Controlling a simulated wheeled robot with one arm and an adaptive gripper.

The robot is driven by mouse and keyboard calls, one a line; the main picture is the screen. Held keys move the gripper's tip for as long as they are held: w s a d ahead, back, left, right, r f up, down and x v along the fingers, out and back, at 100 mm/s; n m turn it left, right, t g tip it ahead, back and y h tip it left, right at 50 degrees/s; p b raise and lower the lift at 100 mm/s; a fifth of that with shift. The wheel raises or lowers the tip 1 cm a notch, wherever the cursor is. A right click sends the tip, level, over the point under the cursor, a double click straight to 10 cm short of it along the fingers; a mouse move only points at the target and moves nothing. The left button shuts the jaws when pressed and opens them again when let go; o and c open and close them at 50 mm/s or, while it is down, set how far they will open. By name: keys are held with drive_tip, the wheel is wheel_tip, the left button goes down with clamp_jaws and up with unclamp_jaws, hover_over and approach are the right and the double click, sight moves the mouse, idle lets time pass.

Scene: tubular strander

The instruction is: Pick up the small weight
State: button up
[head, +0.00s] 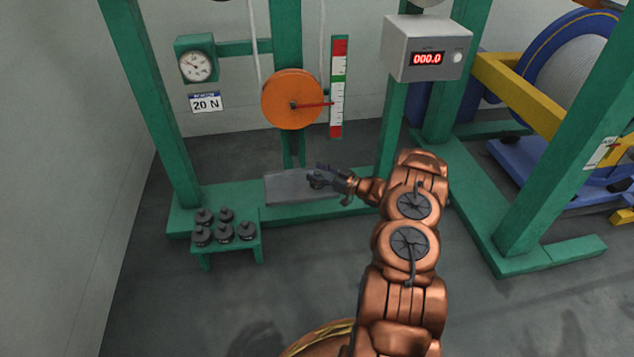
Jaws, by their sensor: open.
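Several small dark weights with knobs stand close together on a low green stand (228,247) at the lower left; one is the front right weight (246,231). Another small dark shape, which looks like a weight (317,181), shows over the grey plate (290,187) at the foot of the green frame. My gripper (334,182) is open above the right part of this plate, with its fingers pointing left at the dark shape. I cannot tell whether the fingers touch it. My gripper is well to the right of the stand.
A green frame (150,90) carries an orange wheel (290,98) with a red pointer, a scale strip (339,88) and a dial gauge (195,66). A grey box (425,48) reads 000.0. Blue and yellow machinery (530,105) stands at right. The front left floor is clear.

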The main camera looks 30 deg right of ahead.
clamp_jaws()
idle(0.3)
idle(0.5)
